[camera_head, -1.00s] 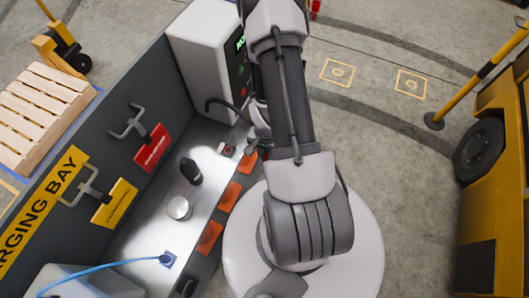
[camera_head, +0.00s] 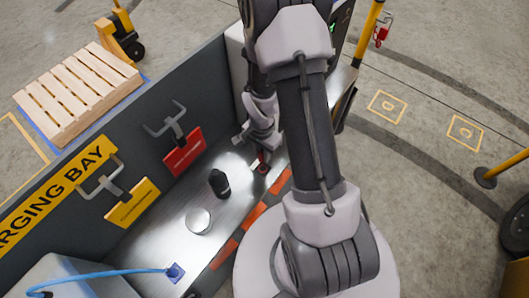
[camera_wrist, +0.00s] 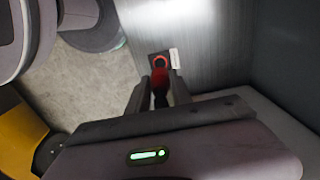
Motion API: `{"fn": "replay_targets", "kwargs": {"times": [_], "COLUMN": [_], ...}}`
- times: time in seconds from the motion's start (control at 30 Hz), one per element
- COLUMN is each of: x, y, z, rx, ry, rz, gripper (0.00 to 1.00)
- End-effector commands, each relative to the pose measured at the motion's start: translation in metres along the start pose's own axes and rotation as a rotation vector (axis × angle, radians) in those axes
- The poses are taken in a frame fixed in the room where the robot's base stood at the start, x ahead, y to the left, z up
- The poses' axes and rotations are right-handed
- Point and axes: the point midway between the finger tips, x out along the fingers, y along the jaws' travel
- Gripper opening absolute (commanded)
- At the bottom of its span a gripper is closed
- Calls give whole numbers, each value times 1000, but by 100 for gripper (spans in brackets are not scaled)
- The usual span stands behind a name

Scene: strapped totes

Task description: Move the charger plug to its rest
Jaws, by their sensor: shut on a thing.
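The charger plug (camera_wrist: 159,80), red with a dark rear part, is between the jaws of my gripper (camera_wrist: 160,92) in the wrist view. My gripper is shut on it. The plug's front end is at a small dark square plate (camera_wrist: 152,56) with a red ring and a white label beside it. I cannot tell whether the plug touches the plate or is seated in it. In the head view my gripper (camera_head: 263,148) is low over the far end of the metal bench, and a little of the red plug (camera_head: 263,166) shows below it. My arm hides part of that area.
The metal bench (camera_head: 160,240) carries a black cylinder (camera_head: 219,183), a round silver disc (camera_head: 198,220) and a blue plug with cable (camera_head: 174,271). Brackets with red (camera_head: 184,152) and yellow (camera_head: 127,203) signs stick out from the back wall. A cabinet stands close behind my gripper.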

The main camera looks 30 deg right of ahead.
Motion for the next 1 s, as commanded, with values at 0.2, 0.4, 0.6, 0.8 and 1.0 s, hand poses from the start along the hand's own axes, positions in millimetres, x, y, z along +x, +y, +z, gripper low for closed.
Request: {"fn": "replay_targets", "kwargs": {"times": [0.2,0.4,0.6,0.8,1.0], "x": [8,27,47,59,58], "y": [0,0,0,0,0], "z": [0,0,0,0,0], "rx": [0,0,1,1,0], "ry": [0,0,0,0,0], "rz": [0,0,0,0,0], "gripper": [0,0,0,0,0]}}
